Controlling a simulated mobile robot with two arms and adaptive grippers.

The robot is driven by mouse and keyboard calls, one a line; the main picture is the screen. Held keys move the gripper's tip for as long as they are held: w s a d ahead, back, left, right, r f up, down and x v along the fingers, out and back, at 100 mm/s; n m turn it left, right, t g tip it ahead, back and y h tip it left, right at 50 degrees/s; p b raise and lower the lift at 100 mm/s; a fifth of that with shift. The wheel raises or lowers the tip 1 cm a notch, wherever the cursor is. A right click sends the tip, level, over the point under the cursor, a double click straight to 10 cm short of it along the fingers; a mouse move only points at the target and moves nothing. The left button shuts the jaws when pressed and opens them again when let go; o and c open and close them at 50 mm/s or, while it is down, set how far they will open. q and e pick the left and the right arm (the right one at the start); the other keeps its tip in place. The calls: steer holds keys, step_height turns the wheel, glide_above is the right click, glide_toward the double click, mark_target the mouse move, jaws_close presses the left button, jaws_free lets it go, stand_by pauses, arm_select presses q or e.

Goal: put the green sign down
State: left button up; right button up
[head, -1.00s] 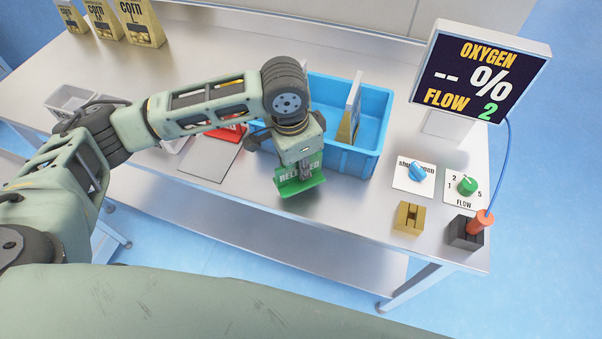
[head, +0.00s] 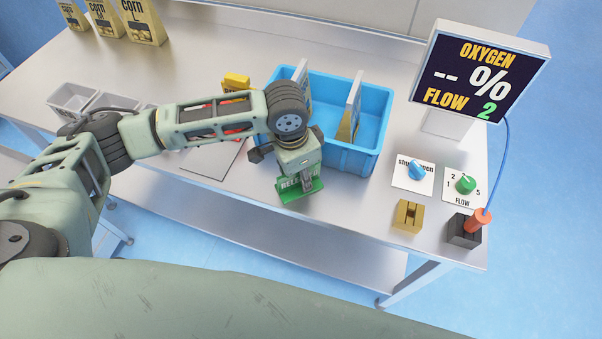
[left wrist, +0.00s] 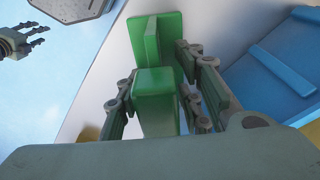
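The green sign (head: 291,192) stands on the bare metal table in front of the blue bin, its lettering partly covered by my left gripper. My left gripper (head: 307,186) points down at the sign from above. In the left wrist view, the fingers (left wrist: 157,105) are on both sides of the green sign (left wrist: 160,83), with a narrow gap showing, so the gripper looks open around it. My right gripper (left wrist: 24,42) shows small at the upper left of the left wrist view, fingers apart, with nothing seen between them.
The blue bin (head: 354,158) holds upright pouches just behind the sign. To the right are a brass block (head: 408,216), a blue knob (head: 417,170), a green knob (head: 466,184), a dark block with an orange-red handle (head: 465,232) and the oxygen display (head: 480,70). Grey bins (head: 72,98) are left.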

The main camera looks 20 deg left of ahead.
arm_select(q)
steer(key=shift+r, duration=0.1)
steer(key=r, duration=0.4)
steer(key=r+b, duration=0.1)
steer(key=r, duration=0.3)
steer(key=s+a+r+b, duration=0.1)
steer(key=r, duration=0.3)
stand_by(0.5)
